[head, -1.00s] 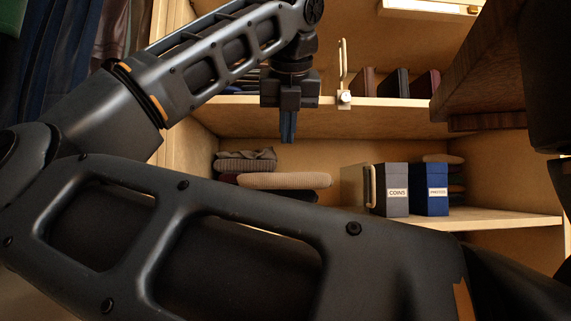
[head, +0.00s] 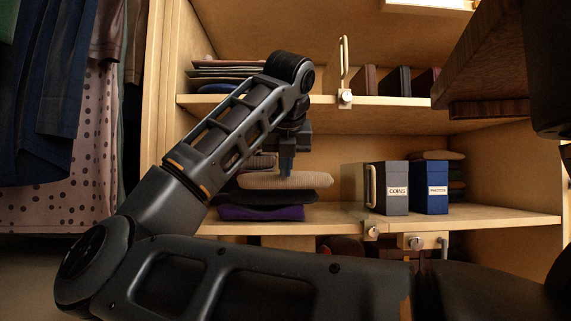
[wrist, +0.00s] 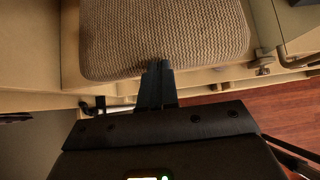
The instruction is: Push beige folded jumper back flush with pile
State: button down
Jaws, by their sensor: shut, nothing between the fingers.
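A grey box marked COINS (head: 392,190) and a blue box (head: 430,188) stand to the right on the same shelf (head: 480,219). Clear shelf lies between the pile and the boxes. The upper shelf edge (head: 400,102) is above my gripper. Clothes (head: 75,140) hang at left.

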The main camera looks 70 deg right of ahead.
jog(key=shift+w+d+b, duration=0.25)
jog(key=shift+d, duration=0.4)
jog(key=shift+w+d+b, duration=0.2)
jog(key=shift+w+d, duration=0.05)
jog(key=shift+d, duration=0.35)
